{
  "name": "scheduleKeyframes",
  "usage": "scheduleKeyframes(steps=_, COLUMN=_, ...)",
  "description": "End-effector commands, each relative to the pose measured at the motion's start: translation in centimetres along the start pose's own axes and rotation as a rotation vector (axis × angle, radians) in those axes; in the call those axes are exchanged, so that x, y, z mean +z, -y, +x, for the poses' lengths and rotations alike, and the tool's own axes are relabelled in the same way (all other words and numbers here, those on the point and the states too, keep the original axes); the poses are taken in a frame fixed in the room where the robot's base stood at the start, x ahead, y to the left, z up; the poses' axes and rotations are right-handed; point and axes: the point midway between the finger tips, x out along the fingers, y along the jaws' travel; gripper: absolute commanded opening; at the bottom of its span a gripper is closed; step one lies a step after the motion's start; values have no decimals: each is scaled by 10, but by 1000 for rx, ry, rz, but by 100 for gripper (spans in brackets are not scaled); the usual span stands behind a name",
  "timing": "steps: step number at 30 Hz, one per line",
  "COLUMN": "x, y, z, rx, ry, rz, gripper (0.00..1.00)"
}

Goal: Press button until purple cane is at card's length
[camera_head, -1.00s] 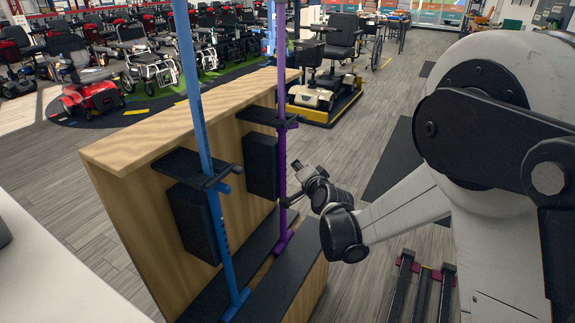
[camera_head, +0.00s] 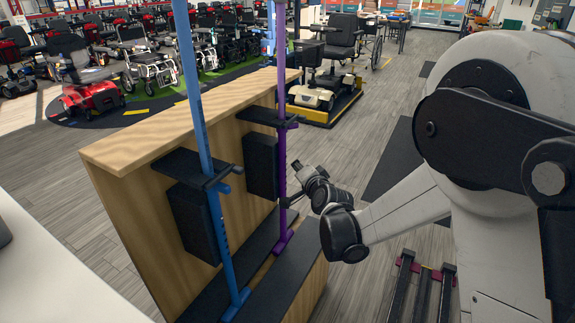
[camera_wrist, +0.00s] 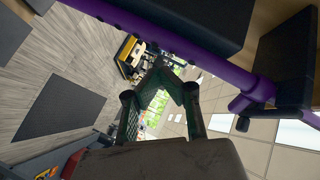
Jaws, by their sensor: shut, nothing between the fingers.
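The purple cane (camera_head: 283,130) stands upright at a black bracket (camera_head: 262,117) on the right part of the wooden stand (camera_head: 125,150). In the wrist view the purple cane (camera_wrist: 165,36) crosses the top as a diagonal tube with a purple collar. My gripper (camera_head: 297,168) is beside the cane, low on its right side. In the wrist view its fingers (camera_wrist: 160,78) meet at the tips, shut and empty, pointing past the cane. I cannot tell whether they touch it. The blue cane (camera_head: 206,140) stands at the left bracket. I cannot make out the card or the button.
Black boxes (camera_head: 192,222) hang on the stand below the brackets, and a black ledge (camera_head: 285,275) runs along its foot. Scooters and wheelchairs (camera_head: 85,75) stand in rows behind.

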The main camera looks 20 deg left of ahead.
Motion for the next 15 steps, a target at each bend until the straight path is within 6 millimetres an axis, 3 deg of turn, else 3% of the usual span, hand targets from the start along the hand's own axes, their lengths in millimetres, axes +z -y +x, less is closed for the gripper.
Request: scheduleKeyframes(steps=15, x=5, y=4, z=6, rx=0, ry=0, rz=0, gripper=0)
